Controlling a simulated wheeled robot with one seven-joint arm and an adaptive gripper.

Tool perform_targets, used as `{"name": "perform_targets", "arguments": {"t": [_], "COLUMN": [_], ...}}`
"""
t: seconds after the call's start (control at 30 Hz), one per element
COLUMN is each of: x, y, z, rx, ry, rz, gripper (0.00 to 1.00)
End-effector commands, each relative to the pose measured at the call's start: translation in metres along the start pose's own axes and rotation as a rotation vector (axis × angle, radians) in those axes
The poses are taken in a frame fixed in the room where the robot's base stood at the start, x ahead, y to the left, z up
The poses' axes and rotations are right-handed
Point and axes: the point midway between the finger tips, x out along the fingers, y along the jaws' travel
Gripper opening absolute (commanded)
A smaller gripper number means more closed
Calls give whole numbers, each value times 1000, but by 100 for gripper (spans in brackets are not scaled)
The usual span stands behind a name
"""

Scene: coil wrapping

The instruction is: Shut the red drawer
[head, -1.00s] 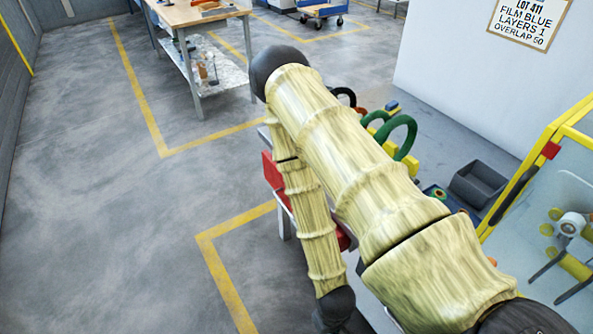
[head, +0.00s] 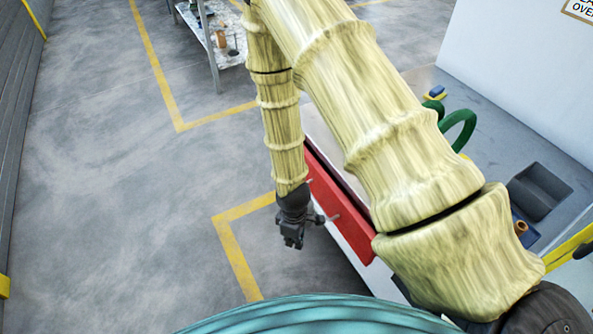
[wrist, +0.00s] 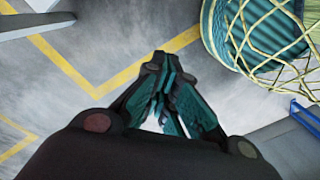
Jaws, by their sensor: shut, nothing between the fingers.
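The red drawer (head: 341,205) is in the head view, at the front of the workbench to the right of my gripper. Its red front panel stands out from the bench, with a thin handle on it, and part of it is hidden behind my arm. My gripper (head: 293,243) hangs pointing down just left of the drawer's front, over the floor, and looks apart from the panel. In the wrist view my gripper (wrist: 160,62) is shut with nothing between the fingers. The drawer is not clearly seen in the wrist view.
Green coils (head: 459,128) and a dark grey bin (head: 538,190) are on the bench at the right. A shelved work table (head: 222,45) stands at the back. The floor (head: 110,200) to the left is clear, with yellow lines.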

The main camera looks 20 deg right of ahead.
Motion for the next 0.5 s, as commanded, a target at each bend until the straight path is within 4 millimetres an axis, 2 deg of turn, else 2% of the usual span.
{"name": "perform_targets", "arguments": {"t": [0.03,0.2,0.4,0.5], "x": [-10,-63,-131,-155], "y": [20,76,128,142], "z": [-19,-65,-100,-109], "rx": [-96,-428,-700,-775], "ry": [-12,-114,-258,-313], "rz": [24,96,177,201], "gripper": [0,0,0,0]}}
